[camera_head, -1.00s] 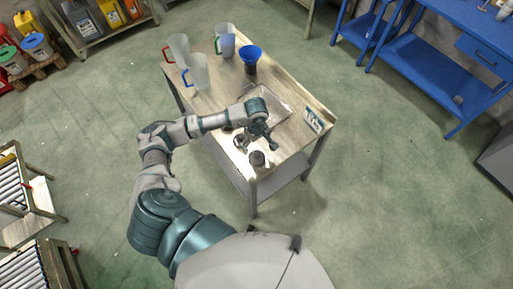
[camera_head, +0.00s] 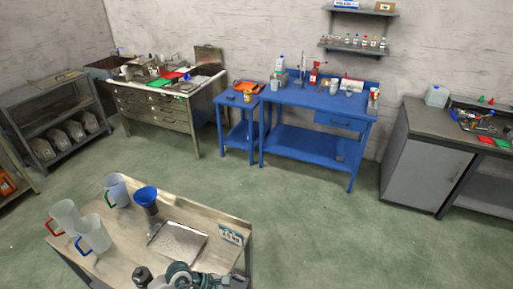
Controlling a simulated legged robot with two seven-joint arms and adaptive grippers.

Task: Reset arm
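My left arm's teal and grey end with its gripper (camera_head: 205,280) shows at the bottom edge, over the near part of the wooden table (camera_head: 120,256). It is just below a flat metal tray (camera_head: 178,242) and cut off by the frame. Its fingers are too small and too cropped to tell if they are open or shut. I see nothing clearly held. A small dark object (camera_head: 142,275) is left of the gripper. My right gripper is not in view.
On the table stand clear jugs (camera_head: 66,217), (camera_head: 95,234), (camera_head: 117,190), a blue funnel (camera_head: 146,196) on a dark stand and a small sign (camera_head: 230,235). A blue workbench (camera_head: 318,100), drawer bench (camera_head: 160,108) and grey cabinet (camera_head: 425,165) line the wall. Green floor lies between.

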